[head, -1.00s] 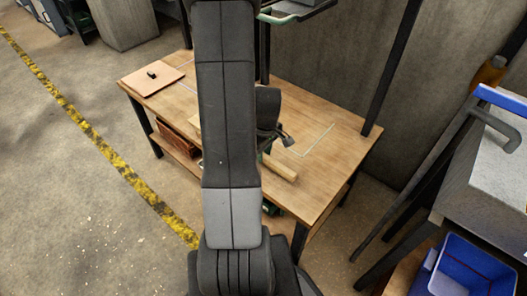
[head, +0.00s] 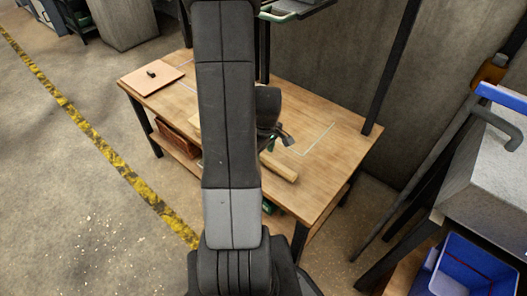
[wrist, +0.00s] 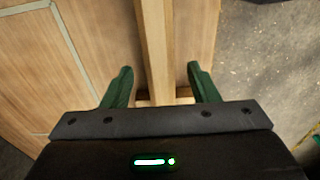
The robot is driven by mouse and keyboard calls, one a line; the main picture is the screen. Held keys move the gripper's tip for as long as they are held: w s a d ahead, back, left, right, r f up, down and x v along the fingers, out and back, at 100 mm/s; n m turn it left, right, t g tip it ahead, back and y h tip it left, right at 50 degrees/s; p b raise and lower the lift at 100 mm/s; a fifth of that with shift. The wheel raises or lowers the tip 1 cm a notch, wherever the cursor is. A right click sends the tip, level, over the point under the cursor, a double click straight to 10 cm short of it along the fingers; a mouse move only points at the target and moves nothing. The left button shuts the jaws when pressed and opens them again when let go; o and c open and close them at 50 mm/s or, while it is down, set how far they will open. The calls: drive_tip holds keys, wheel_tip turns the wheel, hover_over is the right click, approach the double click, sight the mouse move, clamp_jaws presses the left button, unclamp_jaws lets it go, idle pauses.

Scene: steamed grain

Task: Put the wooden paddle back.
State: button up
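The wooden paddle (head: 281,167) shows as a pale wooden bar lying on the workbench near its front edge; my arm hides the rest in the head view. In the wrist view its long straight part (wrist: 155,45) runs up between my green fingers. My gripper (wrist: 161,84) is open, with a finger on each side of the bar and a visible gap on both sides. In the head view my gripper (head: 274,140) is partly hidden behind my arm, just above the bench by the bar. A pale outlined rectangle (head: 318,141) is marked on the bench top.
The workbench (head: 325,180) has a square wooden board with a black knob (head: 152,78) at its far left corner. A reddish-brown box (head: 178,140) sits on the lower shelf. A dark post stands at the right edge. A blue bin (head: 470,272) is at lower right.

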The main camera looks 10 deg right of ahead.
wheel_tip(320, 180, up, 14)
drive_tip(key=p, duration=0.2)
drive_tip(key=shift+s+d+p, duration=0.25)
drive_tip(key=shift+s+p, duration=0.1)
drive_tip(key=shift+p, duration=0.05)
drive_tip(key=shift+f, duration=0.15)
drive_tip(key=f+b, duration=0.1)
drive_tip(key=f, duration=0.8)
drive_tip(key=f+b, duration=0.1)
drive_tip(key=f, duration=0.3)
drive_tip(key=shift+w+a+f+b, duration=0.25)
drive_tip(key=shift+w+f+b, duration=0.05)
drive_tip(key=shift+f+b, duration=0.05)
drive_tip(key=shift+r, duration=0.15)
drive_tip(key=shift+r, duration=0.15)
